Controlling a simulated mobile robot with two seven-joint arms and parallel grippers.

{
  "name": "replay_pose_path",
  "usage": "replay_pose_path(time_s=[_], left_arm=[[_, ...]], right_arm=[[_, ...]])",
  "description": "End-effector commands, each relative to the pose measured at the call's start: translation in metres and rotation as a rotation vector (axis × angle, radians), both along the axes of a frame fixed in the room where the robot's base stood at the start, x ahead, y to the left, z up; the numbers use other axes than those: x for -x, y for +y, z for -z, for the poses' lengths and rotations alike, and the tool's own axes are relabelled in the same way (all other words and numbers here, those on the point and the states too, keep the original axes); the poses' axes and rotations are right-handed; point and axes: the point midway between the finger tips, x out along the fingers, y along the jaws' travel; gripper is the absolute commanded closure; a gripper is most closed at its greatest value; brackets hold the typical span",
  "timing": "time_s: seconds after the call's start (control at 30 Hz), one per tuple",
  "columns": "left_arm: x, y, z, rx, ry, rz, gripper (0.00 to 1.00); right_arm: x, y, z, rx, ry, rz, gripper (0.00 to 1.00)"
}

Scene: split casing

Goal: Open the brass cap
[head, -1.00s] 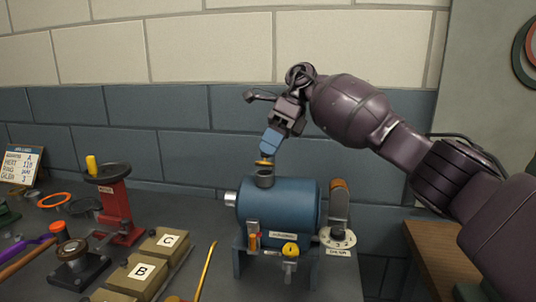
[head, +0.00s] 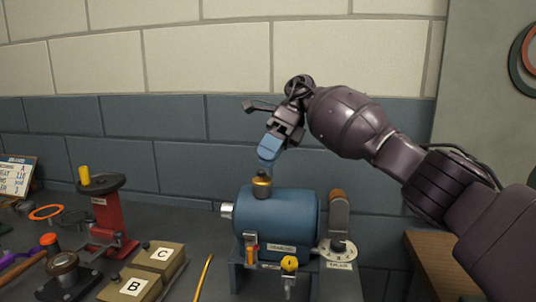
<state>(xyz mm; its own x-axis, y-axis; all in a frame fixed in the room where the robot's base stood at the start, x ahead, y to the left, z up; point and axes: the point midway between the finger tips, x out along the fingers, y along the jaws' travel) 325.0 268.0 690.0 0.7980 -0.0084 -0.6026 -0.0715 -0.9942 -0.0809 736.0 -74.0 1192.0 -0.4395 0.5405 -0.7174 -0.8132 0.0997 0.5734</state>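The brass cap (head: 262,188) sits at the top of the blue casing (head: 285,213), over its filler neck. The neck under the cap is mostly hidden. My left gripper is not in view.
A numbered dial (head: 338,249) and a brown-topped lever (head: 339,213) stand at the casing's right. A yellow knob (head: 289,263) is in front.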

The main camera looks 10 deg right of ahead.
Motion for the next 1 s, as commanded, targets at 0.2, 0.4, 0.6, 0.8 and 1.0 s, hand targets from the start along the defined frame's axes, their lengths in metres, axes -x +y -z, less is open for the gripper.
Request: replay_pose_path(time_s=[0.2,0.4,0.6,0.8,1.0], left_arm=[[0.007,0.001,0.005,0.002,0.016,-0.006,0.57],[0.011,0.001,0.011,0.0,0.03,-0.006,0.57],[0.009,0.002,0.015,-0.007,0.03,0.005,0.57],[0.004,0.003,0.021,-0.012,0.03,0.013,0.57],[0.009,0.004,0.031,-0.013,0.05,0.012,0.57]], right_arm=[[0.0,0.0,0.0,0.0,0.0,0.0,0.53],[-0.008,-0.007,-0.008,0.001,0.002,0.003,0.53],[-0.019,-0.02,-0.023,0.004,0.005,0.001,0.53],[-0.027,-0.031,-0.036,0.003,0.004,0.0,0.53],[-0.032,-0.036,-0.044,0.006,0.004,-0.004,0.53]])
